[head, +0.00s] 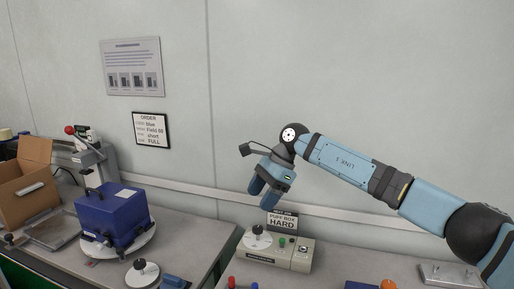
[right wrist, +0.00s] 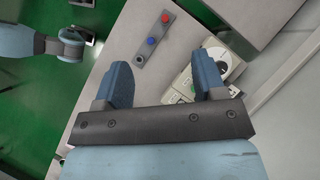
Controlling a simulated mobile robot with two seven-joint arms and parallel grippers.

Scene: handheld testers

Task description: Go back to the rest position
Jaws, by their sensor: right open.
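My right gripper (head: 263,193) is open and empty in the head view, held above the bench and pointing down. Its arm comes in from the right. In the right wrist view its two blue fingers (right wrist: 158,88) stand wide apart with nothing between them. A beige tester labelled "PUFF BOX HARD" (head: 300,257) sits on the bench below the gripper, apart from it. The tester also shows partly behind the right finger in the right wrist view (right wrist: 180,87). My left gripper is not in the head view.
A blue box (head: 110,217) sits on a round white turntable on the left bench. A cardboard box (head: 25,185) stands at the far left. A button strip (right wrist: 152,41) with red and blue buttons lies on the bench. A gap separates the two benches.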

